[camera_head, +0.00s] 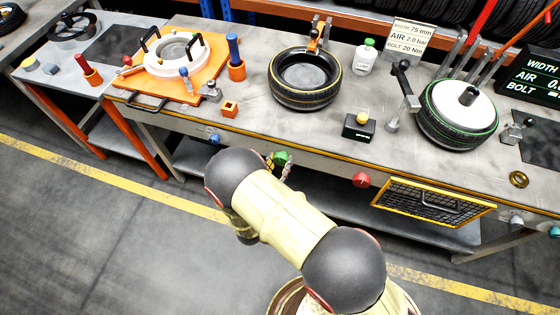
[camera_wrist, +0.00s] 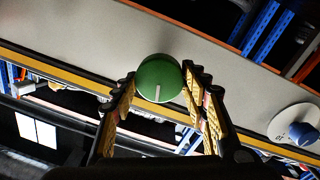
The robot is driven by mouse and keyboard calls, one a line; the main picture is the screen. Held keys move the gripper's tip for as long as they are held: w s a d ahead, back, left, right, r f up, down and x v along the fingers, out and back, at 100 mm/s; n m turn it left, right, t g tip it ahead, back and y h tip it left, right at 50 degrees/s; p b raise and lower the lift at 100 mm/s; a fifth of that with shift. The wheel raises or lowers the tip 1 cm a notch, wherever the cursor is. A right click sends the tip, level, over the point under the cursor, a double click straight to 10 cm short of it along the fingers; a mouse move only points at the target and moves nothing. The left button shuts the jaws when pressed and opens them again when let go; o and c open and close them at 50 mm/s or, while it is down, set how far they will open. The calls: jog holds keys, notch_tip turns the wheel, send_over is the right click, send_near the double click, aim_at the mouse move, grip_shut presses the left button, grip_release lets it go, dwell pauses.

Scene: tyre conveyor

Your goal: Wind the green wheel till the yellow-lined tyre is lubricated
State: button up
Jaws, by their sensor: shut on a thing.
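The green wheel (camera_wrist: 160,80) is a round knob with a white mark on the bench's front edge, and the mark points down in the wrist view. My gripper (camera_wrist: 158,92) has one finger on each side of it and is shut on it. In the head view the green wheel (camera_head: 281,158) shows only partly beside my arm, and my fingers are mostly hidden there. The yellow-lined tyre (camera_head: 304,80) lies flat on the bench behind the wheel. An orange and metal fitting stands at its far rim. I cannot tell whether its surface is wet.
A green-lined tyre (camera_head: 457,115) on a white hub lies at the right. A red knob (camera_head: 361,180) and a blue knob (camera_head: 214,138) sit along the front edge. A white bottle (camera_head: 364,57) and a black box (camera_head: 358,127) stand on the bench. The floor in front is clear.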

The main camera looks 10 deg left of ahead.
jog(key=n+p, duration=0.1)
jog(key=n, duration=0.4)
jog(key=shift+a+n, duration=0.1)
jog(key=shift+n, duration=0.2)
jog(key=shift+f, duration=0.1)
dwell(0.3)
jog(key=o, duration=1.2)
jog(key=shift+c, duration=0.2)
jog(key=s+a, duration=0.1)
jog(key=s, duration=1.1)
jog(key=shift+a+f, duration=0.15)
jog(key=shift+f, duration=0.1)
